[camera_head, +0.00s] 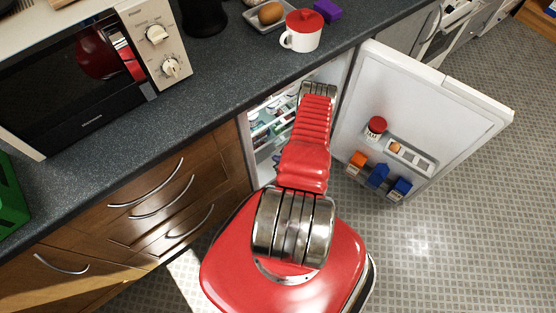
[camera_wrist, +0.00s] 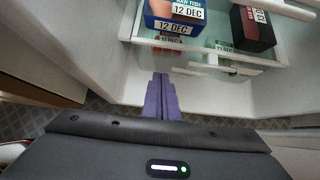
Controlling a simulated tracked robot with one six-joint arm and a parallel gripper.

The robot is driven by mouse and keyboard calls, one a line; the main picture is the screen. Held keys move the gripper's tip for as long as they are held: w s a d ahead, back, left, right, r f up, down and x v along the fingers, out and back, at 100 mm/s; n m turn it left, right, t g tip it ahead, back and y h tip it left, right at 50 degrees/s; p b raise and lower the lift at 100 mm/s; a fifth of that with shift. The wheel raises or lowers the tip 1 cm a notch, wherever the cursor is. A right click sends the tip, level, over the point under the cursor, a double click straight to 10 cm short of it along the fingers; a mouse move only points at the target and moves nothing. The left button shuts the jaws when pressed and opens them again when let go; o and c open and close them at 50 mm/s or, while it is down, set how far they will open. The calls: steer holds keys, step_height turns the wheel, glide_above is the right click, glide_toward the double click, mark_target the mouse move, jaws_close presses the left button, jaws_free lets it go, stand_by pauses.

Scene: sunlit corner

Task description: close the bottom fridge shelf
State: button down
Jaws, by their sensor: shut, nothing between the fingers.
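The fridge stands under the counter with its white door (camera_head: 450,95) swung open to the right. In the head view my arm reaches into the fridge interior (camera_head: 268,112) and hides much of it; the fingers are out of sight there. In the wrist view my gripper (camera_wrist: 161,80) shows purple fingers, shut together and empty. Just beyond the fingertips is a clear shelf with a pale front edge (camera_wrist: 190,48), bearing a blue package marked raw fish (camera_wrist: 172,27) and a dark box (camera_wrist: 252,28). Green and red items show beneath the edge. I cannot tell how far this shelf is pulled out.
The door racks hold a red-lidded jar (camera_head: 376,127), eggs and several small cartons (camera_head: 378,175). White fridge walls (camera_wrist: 92,50) flank my gripper. The counter (camera_head: 225,70) above carries a microwave (camera_head: 90,75) and a red-lidded mug (camera_head: 301,36). Tiled floor (camera_head: 480,220) is free at right.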

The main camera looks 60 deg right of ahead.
steer(key=shift+v, duration=0.85)
steer(key=shift+s, duration=0.15)
